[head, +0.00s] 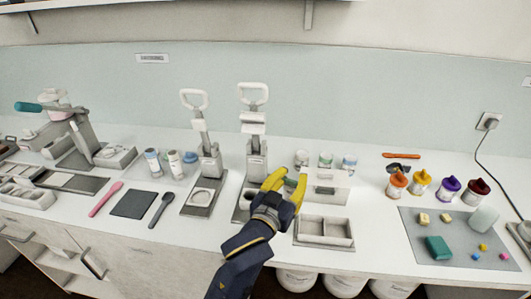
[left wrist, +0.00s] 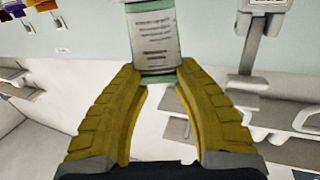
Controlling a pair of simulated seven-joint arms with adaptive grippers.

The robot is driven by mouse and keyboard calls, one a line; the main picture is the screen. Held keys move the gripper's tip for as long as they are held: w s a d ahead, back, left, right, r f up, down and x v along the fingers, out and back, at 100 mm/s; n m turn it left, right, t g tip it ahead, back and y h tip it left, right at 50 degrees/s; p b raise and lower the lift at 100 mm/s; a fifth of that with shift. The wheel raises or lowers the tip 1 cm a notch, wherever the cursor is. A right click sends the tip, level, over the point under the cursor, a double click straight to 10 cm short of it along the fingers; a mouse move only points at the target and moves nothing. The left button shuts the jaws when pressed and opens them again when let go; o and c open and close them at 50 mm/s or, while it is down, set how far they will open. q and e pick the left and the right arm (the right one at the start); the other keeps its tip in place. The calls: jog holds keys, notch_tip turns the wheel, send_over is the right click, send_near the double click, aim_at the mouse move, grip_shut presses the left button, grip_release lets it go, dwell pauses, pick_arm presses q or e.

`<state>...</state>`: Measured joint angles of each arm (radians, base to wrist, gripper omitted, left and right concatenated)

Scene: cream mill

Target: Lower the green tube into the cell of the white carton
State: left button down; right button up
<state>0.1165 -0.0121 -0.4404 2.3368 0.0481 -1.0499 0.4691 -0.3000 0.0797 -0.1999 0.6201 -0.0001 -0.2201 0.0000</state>
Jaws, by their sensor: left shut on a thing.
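My left gripper (head: 287,182) has yellow fingers and is shut on the green tube (left wrist: 153,38). In the left wrist view the tube has a pale printed label and green bands, and it sits between the fingertips (left wrist: 156,76). In the head view the fingers mostly hide the tube. The white carton (head: 328,187) stands just right of the gripper. The held tube is beside the carton's left end. The carton's cells cannot be made out clearly. My right gripper is not in view.
Several small capped tubes (head: 325,160) stand at the carton's back. A grey divided tray (head: 325,232) lies in front of it. A lever press (head: 256,150) stands behind the gripper, another (head: 209,160) to its left. Coloured bottles (head: 421,183) and a grey mat (head: 420,248) are at the right.

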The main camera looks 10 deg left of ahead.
pick_arm(q)
jog(key=s+d+f+m+g+h, duration=0.1)
jog(key=s+d+f+m+h, duration=0.1)
jog(key=d, duration=0.5)
jog(key=shift+s+f+h, duration=0.15)
jog(key=shift+f+h, duration=0.45)
jog(key=shift+f, duration=0.05)
jog(key=shift+f, duration=2.1)
dwell(2.5)
jog(key=c, duration=0.9)
grip_release()
jog(key=shift+f, duration=0.1)
jog(key=shift+c, duration=0.2)
notch_tip(320, 180, up, 6)
jog(key=shift+r, duration=0.2)
